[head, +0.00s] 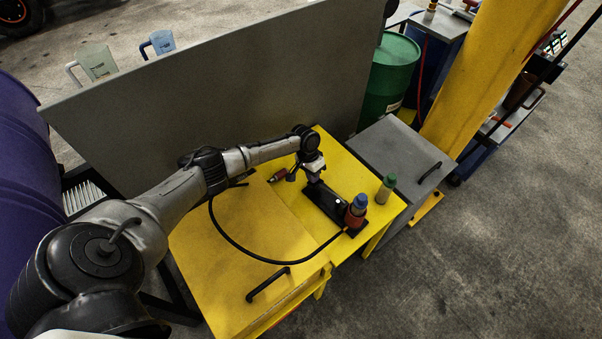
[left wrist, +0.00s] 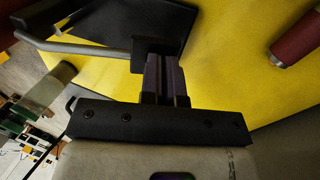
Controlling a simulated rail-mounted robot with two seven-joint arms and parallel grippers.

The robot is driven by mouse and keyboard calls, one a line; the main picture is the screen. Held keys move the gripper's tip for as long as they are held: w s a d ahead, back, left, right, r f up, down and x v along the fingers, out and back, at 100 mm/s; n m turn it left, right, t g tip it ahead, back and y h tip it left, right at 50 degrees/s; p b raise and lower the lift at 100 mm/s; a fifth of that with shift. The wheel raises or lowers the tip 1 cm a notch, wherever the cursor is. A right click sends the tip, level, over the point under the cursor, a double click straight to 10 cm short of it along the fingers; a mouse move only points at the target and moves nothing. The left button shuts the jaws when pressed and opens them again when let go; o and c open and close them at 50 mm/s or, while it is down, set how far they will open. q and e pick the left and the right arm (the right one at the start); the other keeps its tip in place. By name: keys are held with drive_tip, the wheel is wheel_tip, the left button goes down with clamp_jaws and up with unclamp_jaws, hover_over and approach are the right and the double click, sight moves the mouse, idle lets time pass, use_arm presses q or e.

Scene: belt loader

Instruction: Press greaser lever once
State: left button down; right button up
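The greaser (head: 328,207) is a black unit on the yellow cabinet top, with a red and blue container (head: 357,206) at its right end. In the left wrist view a grey lever rod (left wrist: 85,48) runs from the left to a black block (left wrist: 150,55). My left gripper (head: 314,178) is over the left end of the greaser, pointing down. In the left wrist view its two fingers (left wrist: 165,80) are close together, with their tips at the black block. Whether they touch it I cannot tell. My right gripper is not in view.
A red cylindrical tool (head: 278,175) lies left of the gripper. A green-capped bottle (head: 386,189) stands to the right. A black hose (head: 265,257) loops over the yellow cabinet (head: 215,240). A grey panel (head: 220,90) stands behind. A grey cabinet (head: 400,150) adjoins at right.

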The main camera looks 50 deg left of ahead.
use_arm(q)
drive_tip(key=shift+s+f, duration=0.2)
drive_tip(key=shift+f, duration=0.25)
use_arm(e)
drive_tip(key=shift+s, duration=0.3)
use_arm(q)
drive_tip(key=shift+a+r+p, duration=0.15)
drive_tip(key=shift+r+p, duration=0.25)
drive_tip(key=a+p+v, duration=0.1)
drive_tip(key=p+v, duration=0.4)
drive_tip(key=v, duration=0.8)
drive_tip(key=shift+r, duration=0.25)
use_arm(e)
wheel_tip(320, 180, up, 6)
use_arm(q)
drive_tip(key=shift+w, duration=0.15)
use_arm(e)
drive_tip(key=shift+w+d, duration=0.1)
